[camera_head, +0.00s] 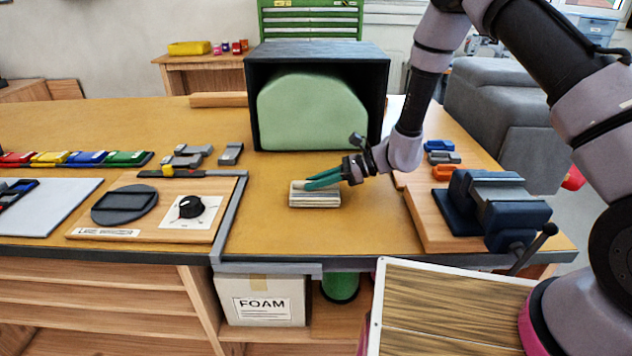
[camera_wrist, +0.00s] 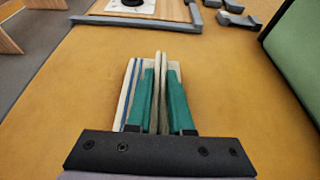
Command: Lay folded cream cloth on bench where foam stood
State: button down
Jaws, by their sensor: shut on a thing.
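The folded cream cloth (camera_head: 314,199) with darker stripes is at the middle of the bench, in front of the dark box. It also shows in the wrist view (camera_wrist: 129,88), with blue stripes on its left part. My gripper (camera_head: 312,182) has green fingers and comes in from the right. In the wrist view my gripper (camera_wrist: 161,92) is shut on a raised fold of the cloth. The cloth is at or very near the bench top (camera_head: 270,232); I cannot tell whether it rests fully. The green foam block (camera_head: 312,112) sits inside the open dark box (camera_head: 252,105).
A wooden board with a dial (camera_head: 140,222) and a grey rail (camera_head: 229,215) lie left of the cloth. A blue vise (camera_head: 500,205) stands at the right. A carton marked FOAM (camera_head: 262,300) is on the shelf below. The bench around the cloth is clear.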

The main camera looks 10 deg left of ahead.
jog(key=c, duration=0.8)
grip_release()
jog(key=shift+f, duration=0.1)
jog(key=shift+r, duration=0.2)
jog(key=v, duration=1.2)
